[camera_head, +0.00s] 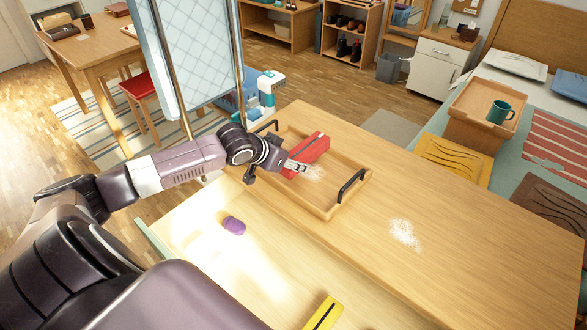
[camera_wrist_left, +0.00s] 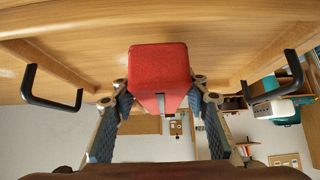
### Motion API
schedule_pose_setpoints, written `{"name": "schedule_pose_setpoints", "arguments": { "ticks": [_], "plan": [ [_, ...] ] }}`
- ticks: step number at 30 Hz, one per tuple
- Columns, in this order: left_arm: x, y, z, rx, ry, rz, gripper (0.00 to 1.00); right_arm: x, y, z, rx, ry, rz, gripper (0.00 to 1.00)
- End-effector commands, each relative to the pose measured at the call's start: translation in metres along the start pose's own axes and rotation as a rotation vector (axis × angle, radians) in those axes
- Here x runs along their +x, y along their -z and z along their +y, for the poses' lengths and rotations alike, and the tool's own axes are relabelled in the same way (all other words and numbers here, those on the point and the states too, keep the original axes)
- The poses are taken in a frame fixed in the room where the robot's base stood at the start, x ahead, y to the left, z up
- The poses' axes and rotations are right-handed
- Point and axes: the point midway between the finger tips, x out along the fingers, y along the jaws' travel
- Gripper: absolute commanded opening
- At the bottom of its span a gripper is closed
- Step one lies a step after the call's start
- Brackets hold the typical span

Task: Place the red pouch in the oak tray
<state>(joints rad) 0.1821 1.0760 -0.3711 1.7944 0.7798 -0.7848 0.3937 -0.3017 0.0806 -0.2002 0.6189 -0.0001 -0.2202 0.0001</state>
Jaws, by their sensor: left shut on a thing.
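The red pouch (camera_head: 313,146), a long box-like shape, is over the inside of the oak tray (camera_head: 325,211) in the head view. The tray lies on the wooden top and has two black handles. My left gripper (camera_head: 296,166) is shut on the pouch. In the left wrist view the red pouch (camera_wrist_left: 160,65) sits between the two fingers, with the tray's handles to either side. I cannot tell whether the pouch touches the tray floor. My right gripper is not in view.
An open drawer at the front holds a purple object (camera_head: 234,225) and a yellow pouch (camera_head: 324,314). A white speckled patch (camera_head: 405,233) lies on the wooden top right of the tray. A wooden box with a teal mug (camera_head: 499,112) stands at the upper right.

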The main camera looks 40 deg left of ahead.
Motion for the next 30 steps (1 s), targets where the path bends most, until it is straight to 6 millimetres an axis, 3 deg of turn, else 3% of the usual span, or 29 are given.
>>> {"name": "schedule_pose_setpoints", "arguments": {
  "ticks": [6,23,24,27,30],
  "plan": [
    [0.02,-0.02,0.001,-0.001,-0.001,0.001,0.13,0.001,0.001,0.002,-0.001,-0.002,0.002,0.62],
    [0.028,-0.028,0.001,0.0,-0.001,-0.002,0.13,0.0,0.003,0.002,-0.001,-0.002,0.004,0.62],
    [0.028,-0.029,0.001,0.001,-0.001,-0.004,0.46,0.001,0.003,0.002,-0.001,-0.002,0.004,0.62],
    [0.028,-0.031,0.001,0.0,-0.001,-0.008,0.57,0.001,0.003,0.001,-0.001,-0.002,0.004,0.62],
    [0.028,-0.032,0.001,0.0,-0.001,-0.01,0.59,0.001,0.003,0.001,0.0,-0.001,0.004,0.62]
  ]
}}
